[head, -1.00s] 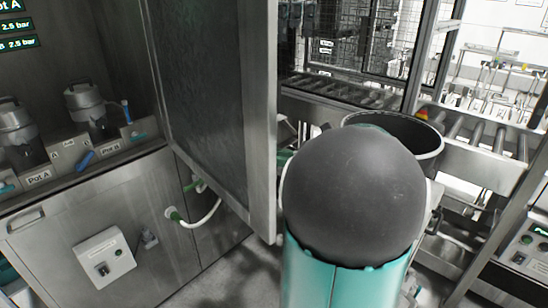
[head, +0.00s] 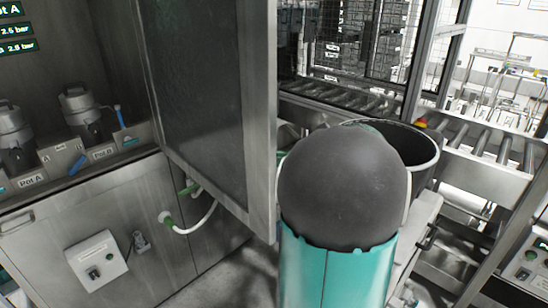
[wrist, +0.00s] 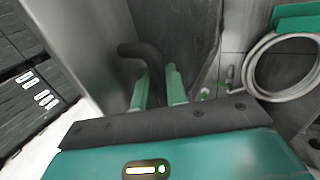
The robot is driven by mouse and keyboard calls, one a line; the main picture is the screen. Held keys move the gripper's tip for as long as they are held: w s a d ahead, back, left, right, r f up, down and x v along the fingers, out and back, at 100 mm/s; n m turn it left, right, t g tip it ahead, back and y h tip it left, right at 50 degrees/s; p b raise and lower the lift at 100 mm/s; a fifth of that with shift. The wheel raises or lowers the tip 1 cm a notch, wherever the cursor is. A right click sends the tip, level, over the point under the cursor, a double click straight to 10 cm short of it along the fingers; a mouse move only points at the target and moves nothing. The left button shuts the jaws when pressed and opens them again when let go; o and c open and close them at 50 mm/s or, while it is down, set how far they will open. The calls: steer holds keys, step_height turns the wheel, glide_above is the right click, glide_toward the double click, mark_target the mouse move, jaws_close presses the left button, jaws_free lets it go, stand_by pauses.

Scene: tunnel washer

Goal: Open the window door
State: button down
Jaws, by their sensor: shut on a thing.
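The window door (head: 205,90), a metal frame around a dark pane, stands swung out from the cabinet (head: 60,200), which is open on the left of the head view. In the wrist view the two green fingers of my gripper (wrist: 158,80) are closed around a dark bent handle (wrist: 140,50) beside a grey metal panel. The handle's lower part is hidden between the fingers. In the head view my arm hides the gripper and handle.
Pots (head: 82,112) with blue-handled parts stand inside the cabinet. A dark bucket (head: 425,160) and a roller conveyor (head: 490,140) lie beyond my arm. In the wrist view, a coiled hose (wrist: 265,90) is at right.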

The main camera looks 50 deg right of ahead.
steer(key=c, duration=1.5)
jaws_free()
steer(key=shift+d, duration=0.1)
steer(key=v, duration=1.3)
steer(key=shift+s, duration=0.35)
steer(key=shift+d, duration=0.15)
